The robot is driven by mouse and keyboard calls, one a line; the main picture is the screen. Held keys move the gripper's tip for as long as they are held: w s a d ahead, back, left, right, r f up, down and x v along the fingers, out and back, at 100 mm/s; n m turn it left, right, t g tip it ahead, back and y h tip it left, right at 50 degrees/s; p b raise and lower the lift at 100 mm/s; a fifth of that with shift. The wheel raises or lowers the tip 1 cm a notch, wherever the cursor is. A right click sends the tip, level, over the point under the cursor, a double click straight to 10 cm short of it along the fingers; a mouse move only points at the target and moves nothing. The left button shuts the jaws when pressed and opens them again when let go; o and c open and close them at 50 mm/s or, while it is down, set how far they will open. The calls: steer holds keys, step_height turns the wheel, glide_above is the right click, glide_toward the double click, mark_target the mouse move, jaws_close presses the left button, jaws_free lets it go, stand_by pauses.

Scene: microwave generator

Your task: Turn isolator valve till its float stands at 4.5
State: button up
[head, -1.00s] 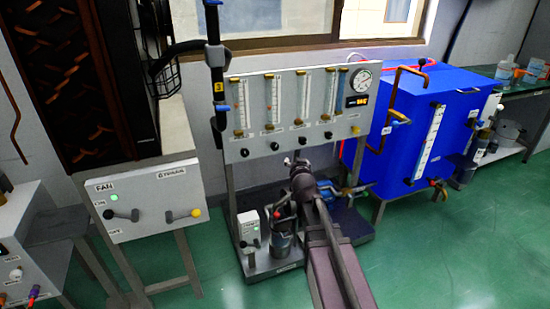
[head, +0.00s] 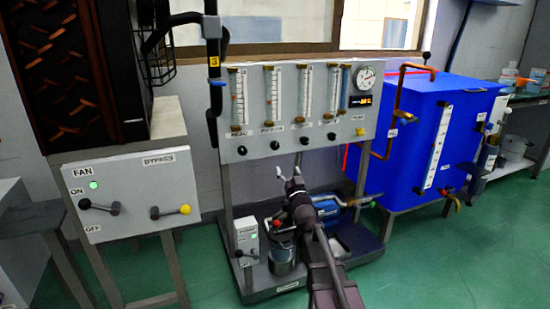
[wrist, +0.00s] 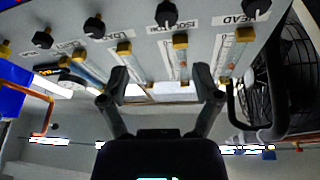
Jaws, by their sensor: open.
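The panel (head: 255,127) carries a row of upright flow tubes with a knob under each. I take the isolator valve to be the second black knob from the left (head: 273,144); its tube (head: 272,95) stands above it. In the wrist view the panel is inverted, with this knob (wrist: 167,14) at the top and its tube (wrist: 183,65) below, beside a label that appears to read ISOLATOR.
Other black knobs (head: 242,150) (head: 303,140) sit close on both sides. A pump (head: 282,260) stands on the base below. A blue tank (head: 440,140) with copper pipes is at the right, a fan box (head: 130,195) at the left. A post with a black handle crosses the panel's left edge.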

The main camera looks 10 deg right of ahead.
mark_target(276, 147)
steer(key=shift+a+f+n+t+y+b, duration=0.25)
steer(key=shift+f+n+t+y+b, duration=0.05)
steer(key=shift+f+y+b, duration=0.25)
steer(key=shift+w+r, duration=0.15)
steer(key=p+x, duration=0.5)
steer(key=x, duration=0.8)
steer(key=shift+w+r, duration=0.1)
steer(key=shift+w, duration=0.15)
jaws_close()
